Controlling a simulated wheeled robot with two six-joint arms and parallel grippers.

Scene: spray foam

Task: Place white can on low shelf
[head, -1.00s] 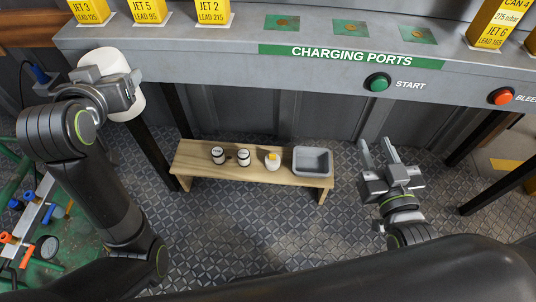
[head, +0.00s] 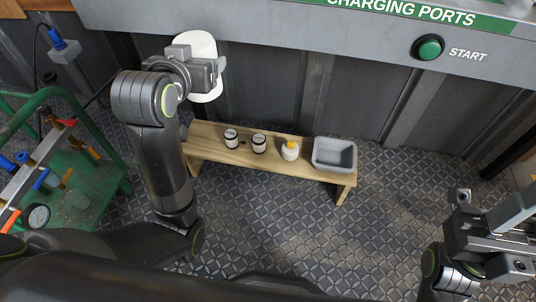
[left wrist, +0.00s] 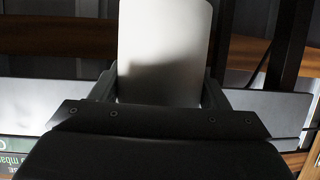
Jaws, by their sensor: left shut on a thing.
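The white can (head: 203,48) is held in my left gripper (head: 205,72), in front of the grey counter's edge, above the left end of the low shelf. In the left wrist view the white can (left wrist: 164,50) stands between the two fingers (left wrist: 160,88), which are shut on it. The low wooden shelf (head: 215,153) stands on the floor under the counter. My right gripper (head: 505,225) is at the right edge, partly cut off, with its fingers apart and nothing seen between them.
The shelf's left end looks bare. A green cart (head: 75,190) stands at the left. The counter with a green START button (head: 429,47) overhangs behind.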

